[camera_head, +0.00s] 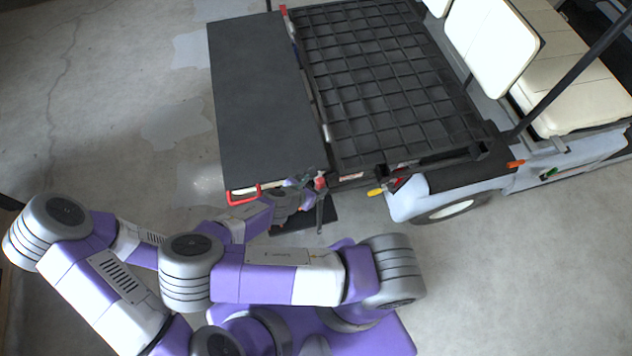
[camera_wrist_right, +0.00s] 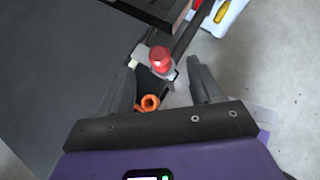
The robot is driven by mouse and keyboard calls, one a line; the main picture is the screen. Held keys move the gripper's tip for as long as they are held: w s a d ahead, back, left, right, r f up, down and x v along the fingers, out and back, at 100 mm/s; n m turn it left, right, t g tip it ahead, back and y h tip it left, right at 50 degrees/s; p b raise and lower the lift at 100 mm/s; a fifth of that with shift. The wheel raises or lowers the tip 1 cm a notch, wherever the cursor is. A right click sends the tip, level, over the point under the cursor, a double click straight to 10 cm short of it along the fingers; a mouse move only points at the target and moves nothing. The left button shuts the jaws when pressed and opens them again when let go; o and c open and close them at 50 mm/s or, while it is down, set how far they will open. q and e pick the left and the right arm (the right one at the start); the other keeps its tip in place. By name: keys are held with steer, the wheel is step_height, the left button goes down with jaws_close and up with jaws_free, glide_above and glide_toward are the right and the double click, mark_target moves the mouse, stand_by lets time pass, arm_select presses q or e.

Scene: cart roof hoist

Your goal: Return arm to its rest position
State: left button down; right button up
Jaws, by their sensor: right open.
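My right gripper (camera_head: 312,192) is at the near corner of the cart, by the lower edge of the flat dark panel (camera_head: 262,100). In the right wrist view my right gripper (camera_wrist_right: 163,82) has its two dark fingers spread apart. A red knob (camera_wrist_right: 161,59) on a grey bracket and an orange ring (camera_wrist_right: 150,103) show in the space between the fingers. Neither appears clamped. My purple and white arm links fill the lower left of the head view and partly hide the wrist. My left gripper does not show.
The cart's black grid bed (camera_head: 385,85) lies beside the panel. A red handle (camera_head: 243,197) and a yellow-tipped handle (camera_head: 376,192) are near the gripper. A cart wheel (camera_head: 452,209) is to the right. Concrete floor (camera_head: 520,270) is clear at the lower right.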

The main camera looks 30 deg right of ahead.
steer(key=shift+f, duration=0.1)
stand_by(0.5)
steer(key=s+a+f+m+g+y+p, duration=0.4)
steer(key=s+a+f+m+y+p, duration=0.2)
steer(key=s+f, duration=0.25)
steer(key=shift+s+a+r+m+t+y+b, duration=0.15)
steer(key=shift+a+r+m+y+b, duration=0.65)
steer(key=shift+m, duration=2.45)
steer(key=shift+w+a+r+m+t+y+b, duration=0.2)
steer(key=shift+m+y+b, duration=1.1)
steer(key=shift+m, duration=2)
steer(key=shift+s+a+r+m+t+y+b, duration=0.15)
steer(key=shift+a+r+m+y+b, duration=0.7)
steer(key=shift+m, duration=2.4)
steer(key=shift+d+f+y, duration=0.25)
